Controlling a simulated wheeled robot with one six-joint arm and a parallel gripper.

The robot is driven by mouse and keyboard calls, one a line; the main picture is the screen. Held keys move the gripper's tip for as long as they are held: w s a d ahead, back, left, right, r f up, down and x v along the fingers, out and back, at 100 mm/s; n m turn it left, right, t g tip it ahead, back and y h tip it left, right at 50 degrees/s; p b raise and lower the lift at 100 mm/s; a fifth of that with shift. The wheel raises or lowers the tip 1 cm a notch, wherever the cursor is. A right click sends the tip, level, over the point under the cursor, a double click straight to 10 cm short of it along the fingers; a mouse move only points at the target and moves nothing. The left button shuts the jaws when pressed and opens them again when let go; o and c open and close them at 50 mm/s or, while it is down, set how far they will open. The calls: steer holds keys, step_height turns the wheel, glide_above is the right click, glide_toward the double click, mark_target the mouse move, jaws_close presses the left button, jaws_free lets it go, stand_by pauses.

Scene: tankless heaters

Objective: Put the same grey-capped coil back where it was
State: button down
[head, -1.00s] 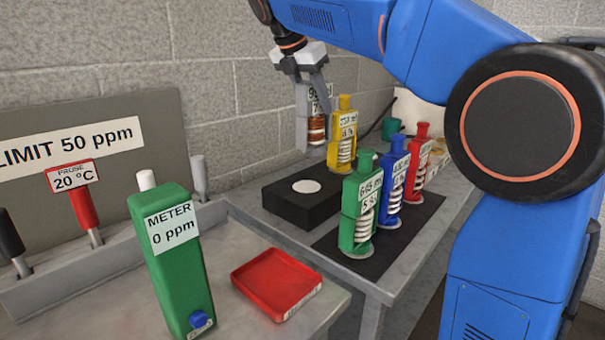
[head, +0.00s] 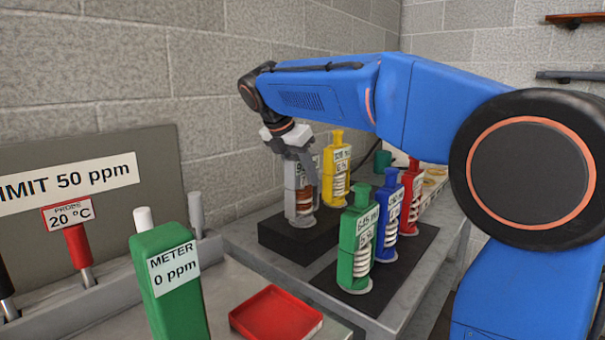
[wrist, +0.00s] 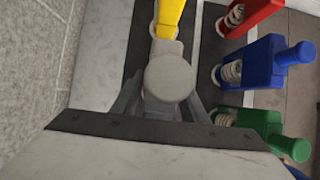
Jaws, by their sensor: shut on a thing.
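The grey-capped coil (head: 303,190) has a grey frame, a white label and a copper-brown coil inside. It stands upright at the black block (head: 285,239), over where a pale round spot was, and that spot is now covered. I cannot tell whether its base touches the block. My gripper (head: 297,160) is above it, shut on its upper part. In the wrist view my gripper (wrist: 165,105) has its fingers on both sides of the round grey cap (wrist: 171,77).
A yellow coil (head: 336,170) stands close behind the grey one. Green (head: 354,240), blue (head: 388,218) and red (head: 411,197) coils stand on a dark mat to the right. A red tray (head: 275,318) and green meter (head: 170,285) are nearer.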

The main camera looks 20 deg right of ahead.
steer(key=c, duration=1)
jaws_free()
steer(key=shift+f, duration=0.1)
steer(key=shift+c, duration=0.2)
steer(key=v, duration=1.2)
